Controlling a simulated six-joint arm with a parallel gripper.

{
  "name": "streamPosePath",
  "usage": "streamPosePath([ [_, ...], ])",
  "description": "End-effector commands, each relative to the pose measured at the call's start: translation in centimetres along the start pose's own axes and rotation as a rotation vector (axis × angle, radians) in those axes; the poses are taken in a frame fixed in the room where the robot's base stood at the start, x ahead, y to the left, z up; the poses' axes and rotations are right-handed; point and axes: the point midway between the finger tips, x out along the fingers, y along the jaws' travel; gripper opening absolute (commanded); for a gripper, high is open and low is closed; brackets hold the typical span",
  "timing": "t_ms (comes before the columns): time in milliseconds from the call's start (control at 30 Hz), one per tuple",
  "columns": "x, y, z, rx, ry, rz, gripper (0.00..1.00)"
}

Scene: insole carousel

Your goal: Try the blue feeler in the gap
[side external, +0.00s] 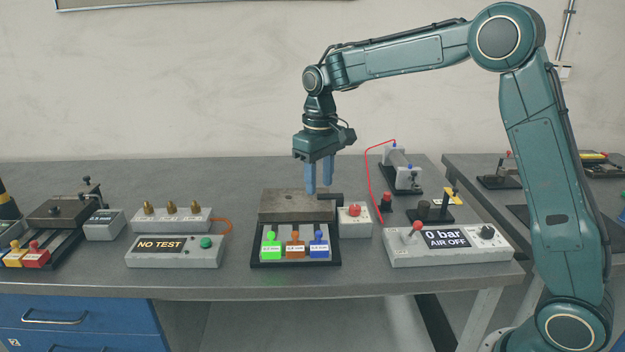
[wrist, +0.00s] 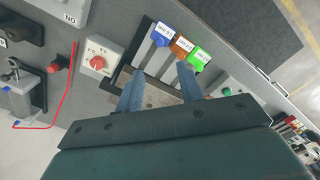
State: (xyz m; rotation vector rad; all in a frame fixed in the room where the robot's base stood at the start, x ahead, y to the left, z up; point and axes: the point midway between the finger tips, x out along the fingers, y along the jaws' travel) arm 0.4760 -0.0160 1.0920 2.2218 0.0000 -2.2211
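The blue feeler (side external: 319,244) lies at the right of a dark rack (side external: 295,263), with its labelled tab at the front. It also shows in the wrist view (wrist: 162,34). An orange feeler (side external: 295,245) and a green feeler (side external: 271,245) lie beside it. A grey metal block (side external: 285,207) stands behind the tabs; I cannot make out the gap. My gripper (side external: 319,188) is above the block, fingers down, apart from the feelers. In the wrist view my gripper (wrist: 160,70) has its two fingers spread with nothing between them.
An air panel (side external: 447,243) reads "0 bar AIR OFF". A "NO TEST" box (side external: 175,251) stands left. A red tube (side external: 368,175) arches at right.

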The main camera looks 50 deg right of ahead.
Motion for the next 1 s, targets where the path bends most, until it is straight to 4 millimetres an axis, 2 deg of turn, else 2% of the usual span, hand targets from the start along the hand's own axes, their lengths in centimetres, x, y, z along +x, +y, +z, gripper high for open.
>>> streamPosePath([
  [700, 10.2, 0.0, 0.1, 0.0, -0.004, 0.0, 0.38],
  [1000, 12.3, 0.0, 0.1, 0.0, -0.002, 0.0, 0.38],
])
